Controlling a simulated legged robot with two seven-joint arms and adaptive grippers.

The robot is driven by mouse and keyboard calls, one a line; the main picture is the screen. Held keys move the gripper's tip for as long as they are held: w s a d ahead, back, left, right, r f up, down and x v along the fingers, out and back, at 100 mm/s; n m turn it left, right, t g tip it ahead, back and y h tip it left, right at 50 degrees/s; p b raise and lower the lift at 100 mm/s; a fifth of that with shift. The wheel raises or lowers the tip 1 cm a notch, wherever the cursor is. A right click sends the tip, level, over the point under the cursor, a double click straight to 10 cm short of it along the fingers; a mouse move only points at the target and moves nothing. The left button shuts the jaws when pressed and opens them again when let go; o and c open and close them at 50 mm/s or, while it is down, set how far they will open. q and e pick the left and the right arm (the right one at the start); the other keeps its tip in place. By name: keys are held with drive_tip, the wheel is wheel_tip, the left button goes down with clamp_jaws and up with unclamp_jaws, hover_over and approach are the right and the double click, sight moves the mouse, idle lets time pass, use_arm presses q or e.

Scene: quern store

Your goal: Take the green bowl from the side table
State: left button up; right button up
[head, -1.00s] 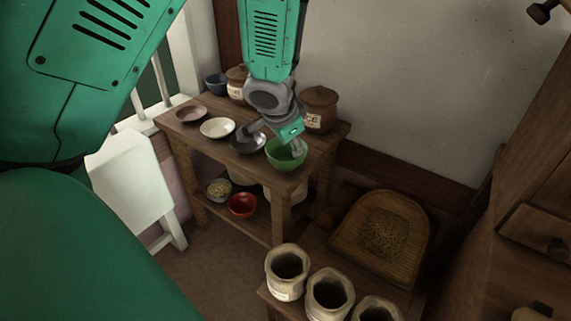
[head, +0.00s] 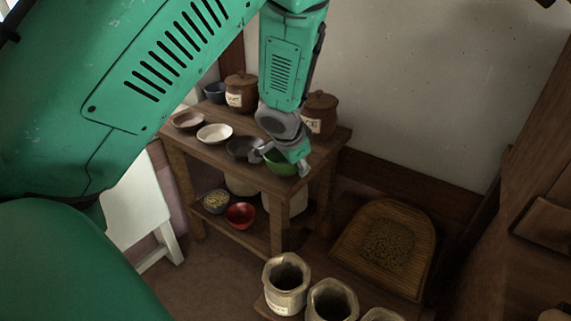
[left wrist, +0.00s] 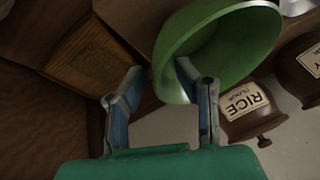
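The green bowl (head: 277,168) sits at the front right corner of the wooden side table (head: 212,152). My left gripper (head: 280,163) is open at the bowl, pointing down, and partly hides it in the head view. One finger shows near the bowl's left side and the other at its right. In the left wrist view the bowl (left wrist: 232,48) is large and close. One fingertip of my left gripper (left wrist: 158,80) overlaps the bowl there, and the other is outside its rim. I cannot tell whether either touches it. My right gripper is not in view.
A dark bowl (head: 243,148) stands close left of the green one, then a cream bowl (head: 214,133) and a brown bowl (head: 188,120). Lidded jars (head: 320,116) stand behind. A red bowl (head: 240,215) is on the lower shelf. Open pots (head: 286,284) stand in front.

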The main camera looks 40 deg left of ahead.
use_arm(q)
drive_tip(key=shift+d, duration=0.1)
clamp_jaws()
drive_tip(key=shift+r, duration=0.15)
